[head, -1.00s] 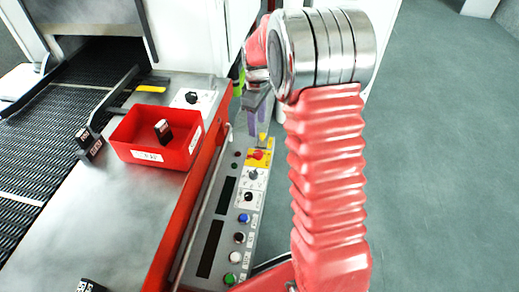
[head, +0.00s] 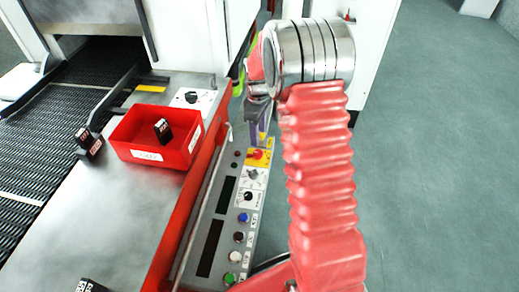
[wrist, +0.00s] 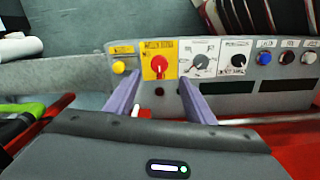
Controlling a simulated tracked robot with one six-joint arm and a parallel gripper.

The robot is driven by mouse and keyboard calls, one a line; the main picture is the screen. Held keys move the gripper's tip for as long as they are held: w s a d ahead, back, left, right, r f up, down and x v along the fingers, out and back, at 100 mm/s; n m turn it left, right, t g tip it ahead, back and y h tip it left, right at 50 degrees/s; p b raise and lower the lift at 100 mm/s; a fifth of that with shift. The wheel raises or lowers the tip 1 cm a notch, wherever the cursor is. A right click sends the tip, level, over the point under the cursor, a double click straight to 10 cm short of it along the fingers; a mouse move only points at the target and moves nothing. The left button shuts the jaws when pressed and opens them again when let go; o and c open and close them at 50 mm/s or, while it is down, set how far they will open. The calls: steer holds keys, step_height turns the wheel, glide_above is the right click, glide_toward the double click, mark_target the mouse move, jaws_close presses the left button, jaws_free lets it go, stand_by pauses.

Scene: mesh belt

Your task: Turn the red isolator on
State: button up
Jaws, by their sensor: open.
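The red isolator (head: 257,155) is a red knob on a yellow plate, at the far end of the sloping grey control panel. In the wrist view the isolator (wrist: 158,65) is seen between the two finger ends, a little beyond them. My gripper (head: 260,138) hangs just above the isolator, its fingers partly hidden by my arm in the head view. In the wrist view my gripper (wrist: 162,84) is open, with nothing between its purple fingers. I see no clear contact with the knob. The knob's exact setting is too small to read.
Beside the isolator are a grey selector (wrist: 200,62), a black selector (wrist: 238,60) and several push-buttons, including a blue one (wrist: 265,58). A yellow button (wrist: 118,67) sits on the other side. A rail (head: 205,200) runs along the panel. A red bin (head: 135,150) stands on the bench.

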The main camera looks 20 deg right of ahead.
mark_target(259, 152)
step_height(259, 152, down, 10)
steer(key=shift+r, duration=0.15)
stand_by(0.3)
steer(key=shift+c, duration=0.5)
steer(key=c, duration=0.9)
steer(key=shift+d, duration=0.2)
steer(key=shift+c, duration=0.3)
steer(key=shift+a, duration=0.15)
